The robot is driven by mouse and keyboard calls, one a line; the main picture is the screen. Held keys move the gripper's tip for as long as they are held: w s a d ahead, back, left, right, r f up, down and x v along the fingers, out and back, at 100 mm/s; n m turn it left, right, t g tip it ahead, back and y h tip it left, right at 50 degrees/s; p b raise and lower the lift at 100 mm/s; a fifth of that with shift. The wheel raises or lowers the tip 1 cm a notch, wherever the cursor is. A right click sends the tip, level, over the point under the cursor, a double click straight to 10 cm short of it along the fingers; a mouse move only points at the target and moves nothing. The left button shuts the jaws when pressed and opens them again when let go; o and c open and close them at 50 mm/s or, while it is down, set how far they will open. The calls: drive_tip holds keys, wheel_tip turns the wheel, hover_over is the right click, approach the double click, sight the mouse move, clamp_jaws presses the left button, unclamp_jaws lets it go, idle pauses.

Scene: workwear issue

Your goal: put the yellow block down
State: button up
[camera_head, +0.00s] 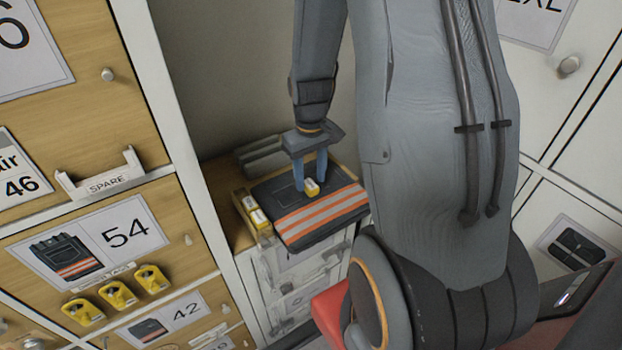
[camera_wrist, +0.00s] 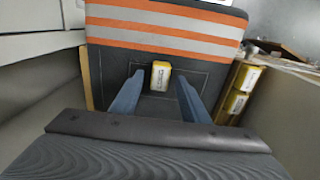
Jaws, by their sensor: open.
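The yellow block (camera_head: 312,188) has a white label and rests on dark folded workwear (camera_head: 325,208) with orange and silver stripes. In the wrist view the yellow block (camera_wrist: 160,76) stands between the fingertips, with a gap on each side. My gripper (camera_head: 312,180) is open, its two blue fingers pointing down at the garment around the block. In the wrist view my gripper (camera_wrist: 160,92) shows both fingers apart and not touching the block. Whether the fingertips touch the cloth cannot be told.
Yellow labelled blocks (camera_head: 252,212) stand in a holder left of the garment; they also show in the wrist view (camera_wrist: 240,90). A cabinet with numbered doors (camera_head: 110,240) and yellow tags (camera_head: 118,294) is on the left. White lockers (camera_head: 570,130) stand on the right.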

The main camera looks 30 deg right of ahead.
sight(310, 184)
wheel_tip(310, 184, up, 11)
drive_tip(key=b, duration=0.2)
drive_tip(key=s+a+f+t, duration=0.1)
drive_tip(key=s+a+f, duration=0.2)
drive_tip(key=s+a, duration=0.5)
drive_tip(key=a, duration=0.4)
drive_tip(key=shift+s+a, duration=0.3)
drive_tip(key=shift+a, duration=0.05)
